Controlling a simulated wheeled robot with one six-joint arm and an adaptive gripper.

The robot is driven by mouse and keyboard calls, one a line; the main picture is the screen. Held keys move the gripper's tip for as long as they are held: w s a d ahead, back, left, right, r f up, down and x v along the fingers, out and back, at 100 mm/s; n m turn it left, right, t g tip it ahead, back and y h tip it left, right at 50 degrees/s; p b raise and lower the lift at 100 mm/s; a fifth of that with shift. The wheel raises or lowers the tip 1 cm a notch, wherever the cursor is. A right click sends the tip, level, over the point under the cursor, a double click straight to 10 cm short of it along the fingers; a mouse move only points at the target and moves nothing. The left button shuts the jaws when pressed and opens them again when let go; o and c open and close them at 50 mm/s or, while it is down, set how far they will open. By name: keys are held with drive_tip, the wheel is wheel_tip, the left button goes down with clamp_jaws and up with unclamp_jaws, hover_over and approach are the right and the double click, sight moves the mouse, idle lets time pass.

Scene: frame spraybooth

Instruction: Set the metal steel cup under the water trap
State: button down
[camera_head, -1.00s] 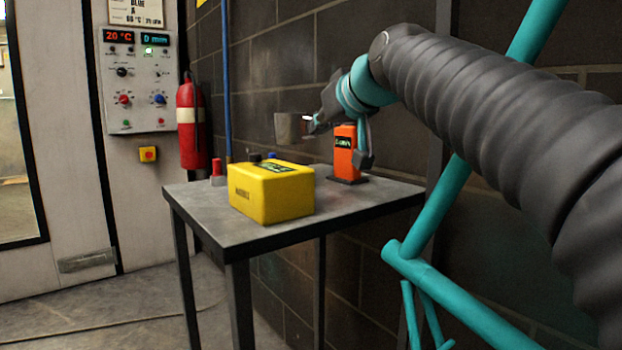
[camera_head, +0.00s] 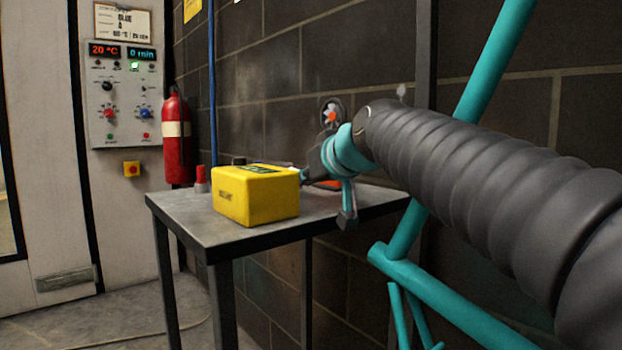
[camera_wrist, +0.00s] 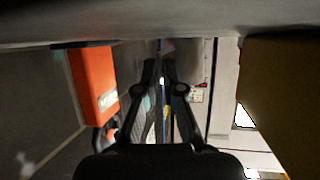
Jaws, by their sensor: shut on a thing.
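My gripper (camera_head: 305,175) is low over the table, just behind the right end of the yellow box. In the wrist view its two fingers (camera_wrist: 160,72) are close together. The metal steel cup, seen at the gripper in the earlier frame, cannot be made out now; the yellow box seems to hide it in the head view. A dark rounded fitting with an orange-red middle (camera_head: 332,113) shows on the block wall above the arm. I cannot tell whether it is the water trap.
The yellow box (camera_head: 255,196) stands on the grey metal table (camera_head: 185,210). An orange box (camera_wrist: 93,85) is left of my fingers in the wrist view, mostly hidden by the arm in the head view. A red-capped item (camera_head: 201,178) stands at the table's back left.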

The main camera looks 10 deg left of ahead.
drive_tip(key=c, duration=1.7)
unclamp_jaws()
drive_tip(key=shift+f, duration=0.15)
drive_tip(key=shift+c, duration=0.2)
drive_tip(key=o, duration=0.4)
